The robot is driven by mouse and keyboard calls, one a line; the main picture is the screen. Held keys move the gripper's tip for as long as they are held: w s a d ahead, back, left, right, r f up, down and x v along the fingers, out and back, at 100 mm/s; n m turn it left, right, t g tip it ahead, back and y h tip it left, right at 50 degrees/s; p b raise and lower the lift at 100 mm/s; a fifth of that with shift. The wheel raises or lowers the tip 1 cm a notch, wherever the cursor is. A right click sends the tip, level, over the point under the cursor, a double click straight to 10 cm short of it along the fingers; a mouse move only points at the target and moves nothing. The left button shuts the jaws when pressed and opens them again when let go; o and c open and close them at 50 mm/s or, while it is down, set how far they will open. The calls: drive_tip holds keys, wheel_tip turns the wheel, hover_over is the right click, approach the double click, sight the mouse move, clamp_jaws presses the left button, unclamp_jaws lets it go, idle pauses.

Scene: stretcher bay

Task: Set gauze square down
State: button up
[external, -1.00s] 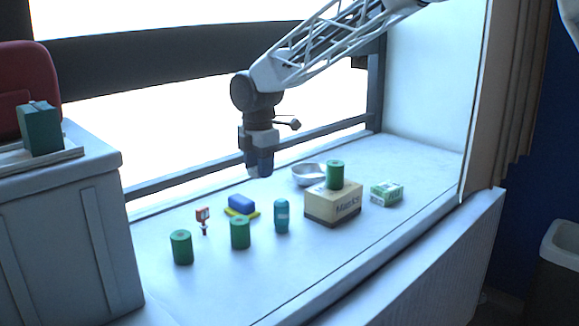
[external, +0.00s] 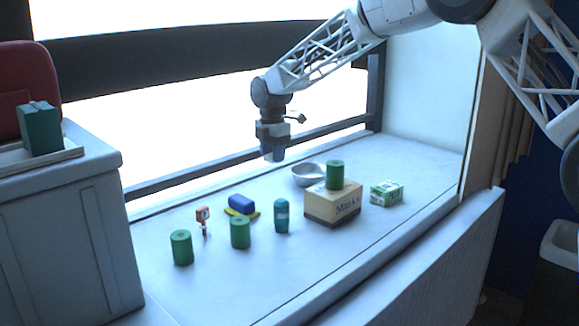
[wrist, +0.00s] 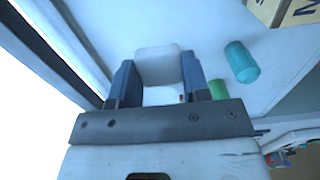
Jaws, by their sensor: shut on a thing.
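My gripper (external: 274,156) is above the far side of the white counter, near the window and left of the grey bowl (external: 307,175). In the wrist view, my gripper (wrist: 158,76) has its two blue fingers on either side of a pale, rounded gauze square (wrist: 158,62) and is shut on it. The gauze square is held clear of the counter. In the external view it cannot be made out against the fingers and bright window.
A masks box (external: 333,206) carries a green can (external: 335,174). A green-and-white box (external: 387,193) is to its right. A teal bottle (external: 282,216), green cans (external: 182,247) (external: 240,233), a blue object (external: 240,203) and an orange-red item (external: 202,215) stand nearer the left.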

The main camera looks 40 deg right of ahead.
drive_tip(key=shift+f, duration=1.2)
drive_tip(key=shift+f, duration=0.15)
hover_over(273, 200)
drive_tip(key=shift+s+f, duration=0.1)
drive_tip(key=shift+f, duration=2.3)
drive_tip(key=shift+f, duration=2.5)
drive_tip(key=shift+f, duration=0.1)
drive_tip(key=o, duration=0.9)
